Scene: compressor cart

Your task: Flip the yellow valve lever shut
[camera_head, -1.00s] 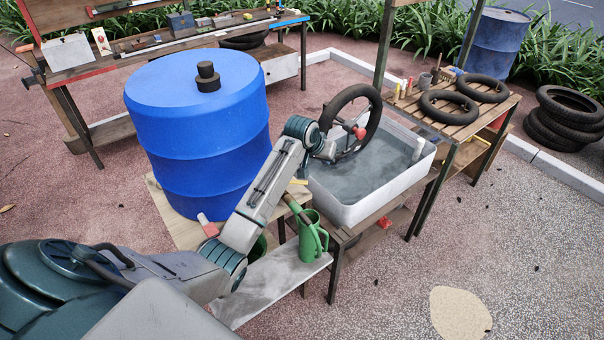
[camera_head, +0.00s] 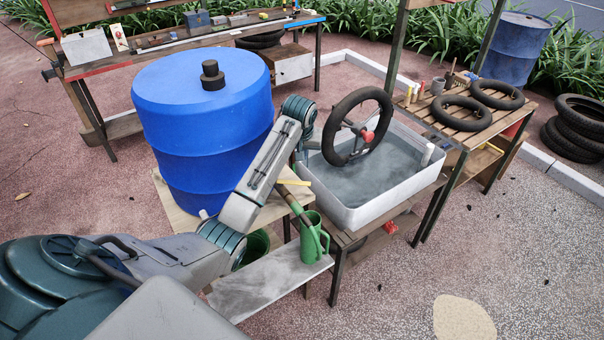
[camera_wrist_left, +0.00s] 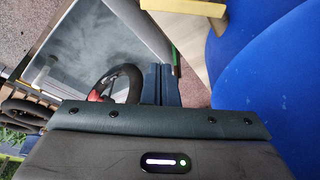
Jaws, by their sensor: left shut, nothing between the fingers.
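A narrow yellow bar (camera_head: 294,182), which may be the valve lever, shows in the head view beside the blue drum, at the edge of the wooden board. Its mounting and exact angle are too small to tell. My left arm reaches across the front of the drum, and its wrist is above and beyond the yellow bar. In the left wrist view my left gripper (camera_wrist_left: 160,84) has its dark fingers together with nothing between them. The fingers are mostly hidden behind the wrist in the head view. My right gripper is not in view.
A blue drum (camera_head: 205,135) stands left of the arm. A white water tub (camera_head: 350,215) with a black wheel (camera_head: 341,112) over it is to the right. A green watering can (camera_head: 312,238) stands on a low shelf (camera_head: 265,283) in front. Open paving lies at the right.

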